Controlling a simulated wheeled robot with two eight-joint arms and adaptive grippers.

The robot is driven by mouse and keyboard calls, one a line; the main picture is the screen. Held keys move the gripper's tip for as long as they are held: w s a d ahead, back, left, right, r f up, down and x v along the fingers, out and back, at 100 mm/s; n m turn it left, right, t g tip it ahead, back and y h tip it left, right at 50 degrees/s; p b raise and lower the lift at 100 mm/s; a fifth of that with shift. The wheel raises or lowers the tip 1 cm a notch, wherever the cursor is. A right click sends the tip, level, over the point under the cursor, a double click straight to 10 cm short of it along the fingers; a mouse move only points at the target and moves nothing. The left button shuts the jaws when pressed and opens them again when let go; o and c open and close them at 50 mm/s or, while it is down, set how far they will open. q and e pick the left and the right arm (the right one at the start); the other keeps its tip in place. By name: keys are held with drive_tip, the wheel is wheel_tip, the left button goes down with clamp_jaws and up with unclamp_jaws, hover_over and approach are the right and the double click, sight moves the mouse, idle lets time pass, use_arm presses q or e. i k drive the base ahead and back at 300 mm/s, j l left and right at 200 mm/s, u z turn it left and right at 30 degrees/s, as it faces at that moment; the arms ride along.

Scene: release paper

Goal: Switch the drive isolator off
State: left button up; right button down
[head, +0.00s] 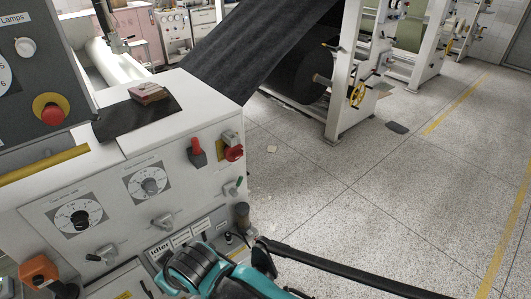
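A red rotary switch (233,153) on a yellow plate sits at the upper right of the white machine panel (110,185). It looks like the drive isolator, but I can read no label on it and cannot tell its position. A red-handled lever switch (197,150) stands just left of it, its handle pointing up. A teal and dark part of my own arm (215,275) shows at the bottom middle, below the panel's switches and apart from the red switch. I cannot tell which arm it belongs to. I see no gripper fingers of either hand.
The panel also has two dials (77,217) (148,183) and several small levers. A red emergency button (52,114) is on the grey box at left, an orange box (40,270) below. A black bar (340,275) crosses the lower right. The floor (400,200) beyond is mostly clear.

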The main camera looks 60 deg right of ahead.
sight(233, 154)
drive_tip(key=z, duration=1.75)
drive_tip(key=i+l, duration=0.1)
drive_tip(key=l, duration=0.35)
drive_tip(key=i+l, duration=0.1)
drive_tip(key=l, duration=0.35)
drive_tip(key=i+l, duration=0.1)
drive_tip(key=l, duration=0.35)
drive_tip(key=i+l, duration=0.15)
drive_tip(key=l, duration=0.3)
drive_tip(key=i+l, duration=0.1)
drive_tip(key=l, duration=0.35)
drive_tip(key=u, duration=0.05)
